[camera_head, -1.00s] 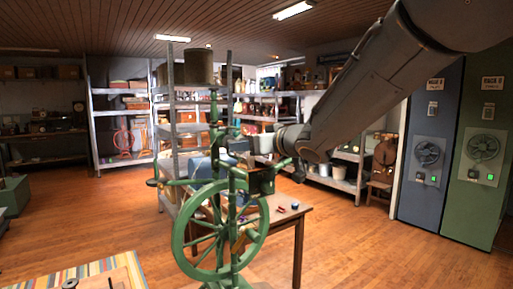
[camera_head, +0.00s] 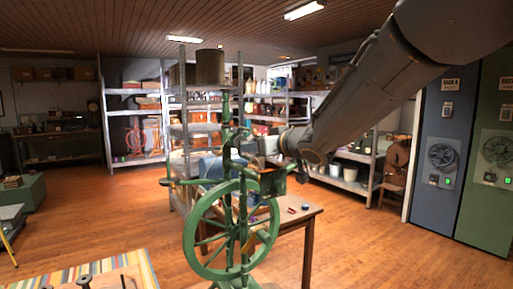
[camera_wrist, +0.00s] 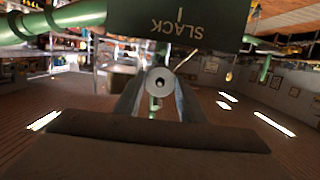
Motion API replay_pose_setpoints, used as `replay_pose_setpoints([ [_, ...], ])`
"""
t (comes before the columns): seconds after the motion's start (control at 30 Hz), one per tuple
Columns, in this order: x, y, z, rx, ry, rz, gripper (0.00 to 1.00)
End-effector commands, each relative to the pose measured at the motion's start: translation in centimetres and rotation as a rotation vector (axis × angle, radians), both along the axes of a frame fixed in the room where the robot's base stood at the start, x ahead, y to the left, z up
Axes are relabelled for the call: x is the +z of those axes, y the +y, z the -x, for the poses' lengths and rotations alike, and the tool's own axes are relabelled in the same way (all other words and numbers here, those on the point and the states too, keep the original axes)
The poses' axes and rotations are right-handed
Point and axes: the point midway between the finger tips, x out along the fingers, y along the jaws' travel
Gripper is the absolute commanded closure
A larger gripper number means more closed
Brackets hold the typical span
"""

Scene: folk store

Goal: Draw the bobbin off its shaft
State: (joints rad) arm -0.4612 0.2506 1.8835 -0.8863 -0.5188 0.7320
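The green spinning wheel (camera_head: 190,235) stands upright in front of me in the head view. My gripper (camera_head: 270,146) reaches in from the right to the upper part of its frame. In the wrist view the pale round end of the bobbin (camera_wrist: 159,82), with a dark hole in its centre, faces me. The two grey fingers of my gripper (camera_wrist: 160,75) lie left and right of it, apart from each other. I cannot tell whether they touch it. The shaft is not clearly seen.
A wooden table (camera_head: 308,213) with small coloured items stands behind the wheel. Metal shelves (camera_head: 176,120) are farther back, and blue (camera_head: 436,205) and green cabinets (camera_head: 487,215) stand at the right.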

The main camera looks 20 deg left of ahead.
Motion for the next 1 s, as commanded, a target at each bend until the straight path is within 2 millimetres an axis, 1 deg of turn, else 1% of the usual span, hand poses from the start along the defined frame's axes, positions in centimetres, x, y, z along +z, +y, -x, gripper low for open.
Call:
replay_pose_setpoints([
  [0.43,0.1,-0.2,0.2,0.0,0.0,0.0,0.74],
  [1.0,0.1,-2.6,2.2,-0.001,0.0,0.0,0.74],
])
